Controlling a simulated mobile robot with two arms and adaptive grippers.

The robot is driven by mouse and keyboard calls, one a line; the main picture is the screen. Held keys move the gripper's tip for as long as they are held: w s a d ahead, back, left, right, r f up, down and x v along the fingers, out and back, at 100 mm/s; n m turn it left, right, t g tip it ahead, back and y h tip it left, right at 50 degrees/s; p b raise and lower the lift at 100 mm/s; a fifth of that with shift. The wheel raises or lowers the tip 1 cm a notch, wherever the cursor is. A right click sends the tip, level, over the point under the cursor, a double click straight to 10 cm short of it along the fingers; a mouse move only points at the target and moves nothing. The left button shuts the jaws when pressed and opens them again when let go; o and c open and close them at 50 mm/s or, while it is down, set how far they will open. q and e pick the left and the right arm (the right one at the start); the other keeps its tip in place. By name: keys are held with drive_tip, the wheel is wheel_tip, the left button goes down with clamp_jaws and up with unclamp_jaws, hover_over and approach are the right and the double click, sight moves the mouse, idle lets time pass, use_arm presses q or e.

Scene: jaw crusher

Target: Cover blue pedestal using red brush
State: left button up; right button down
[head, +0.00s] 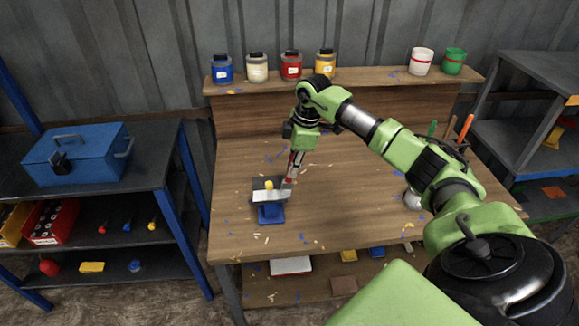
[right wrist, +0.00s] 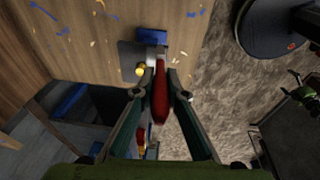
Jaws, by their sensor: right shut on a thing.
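The blue pedestal (head: 270,213) sits near the front left of the wooden workbench, by a dark plate with a yellow knob (head: 269,185). In the right wrist view the blue pedestal (right wrist: 152,36) lies just beyond the fingers. My right gripper (head: 291,176) is shut on the red brush, whose red handle (right wrist: 160,95) shows between the fingers. A pale, flat brush end (head: 268,196) reaches over the pedestal area in the head view. I cannot tell whether it touches the blue surface. My left gripper is not in view.
Paint jars, including a red one (head: 291,66), stand on the workbench's back shelf (head: 375,76). A blue toolbox (head: 78,153) sits on the left rack. The bench middle is mostly clear, with scattered blue and pale flecks. A round silvery object (head: 412,199) stands at right.

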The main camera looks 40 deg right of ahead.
sight(292, 153)
wheel_tip(292, 153, up, 5)
drive_tip(key=p, duration=0.4)
drive_tip(key=shift+a+r, duration=0.1)
drive_tip(key=w+d+b, duration=0.2)
drive_tip(key=w+d, duration=0.2)
drive_tip(key=w, duration=0.3)
drive_tip(key=shift+w+d+f, duration=0.15)
drive_tip(key=shift+d+f, duration=0.1)
idle(0.3)
idle(0.4)
